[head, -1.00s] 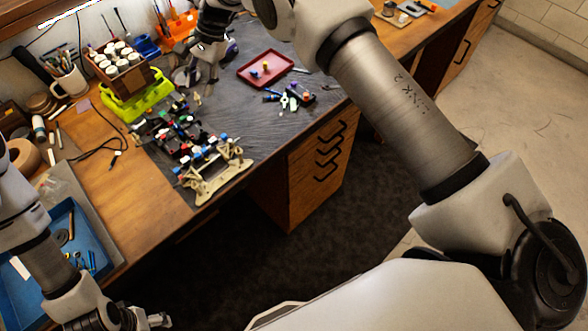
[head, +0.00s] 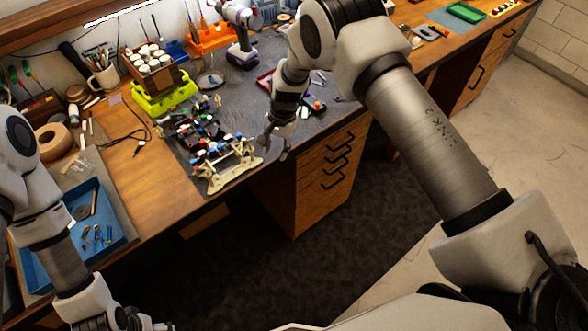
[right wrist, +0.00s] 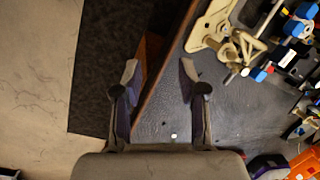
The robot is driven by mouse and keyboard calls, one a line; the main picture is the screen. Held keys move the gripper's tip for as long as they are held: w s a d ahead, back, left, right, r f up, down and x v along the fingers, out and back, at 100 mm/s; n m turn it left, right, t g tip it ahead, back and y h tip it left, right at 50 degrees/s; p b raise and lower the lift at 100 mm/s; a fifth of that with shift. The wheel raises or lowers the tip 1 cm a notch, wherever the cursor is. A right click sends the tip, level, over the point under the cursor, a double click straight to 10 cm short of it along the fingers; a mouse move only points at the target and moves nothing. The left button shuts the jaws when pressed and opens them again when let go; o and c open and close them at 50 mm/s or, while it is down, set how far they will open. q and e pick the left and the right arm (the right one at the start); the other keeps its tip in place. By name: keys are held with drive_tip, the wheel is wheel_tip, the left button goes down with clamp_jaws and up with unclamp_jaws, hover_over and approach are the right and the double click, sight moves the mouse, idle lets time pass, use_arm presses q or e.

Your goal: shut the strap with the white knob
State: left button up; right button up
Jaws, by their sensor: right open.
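The RC car (head: 192,132) sits on the grey mat, its near end by a beige stand (head: 232,172). Small red, blue and white knobs show along it; which one is the strap's white knob is too small to tell. The right wrist view shows the stand (right wrist: 207,30) and part of the car (right wrist: 295,58) at upper right, with blue, white and red knobs. My right gripper (head: 275,151) is open and empty, right of the stand near the desk's front edge; its spread fingers also show in the wrist view (right wrist: 159,72). My left gripper (head: 158,327) is partly cut off at the bottom left.
A green rack (head: 168,95) of white-capped jars and a drill (head: 240,30) stand behind the car. A red tray (head: 264,80) is mostly hidden behind my right arm. A blue tray (head: 119,238) lies at left. Bare mat (head: 240,100) lies right of the car.

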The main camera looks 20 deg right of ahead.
drive_tip(key=s+d+f+n+h, duration=0.1)
drive_tip(key=s+d+f, duration=0.2)
drive_tip(key=s+f, duration=0.1)
drive_tip(key=shift+s+d, duration=0.15)
drive_tip(key=shift+s, duration=0.3)
drive_tip(key=shift+f, duration=0.1)
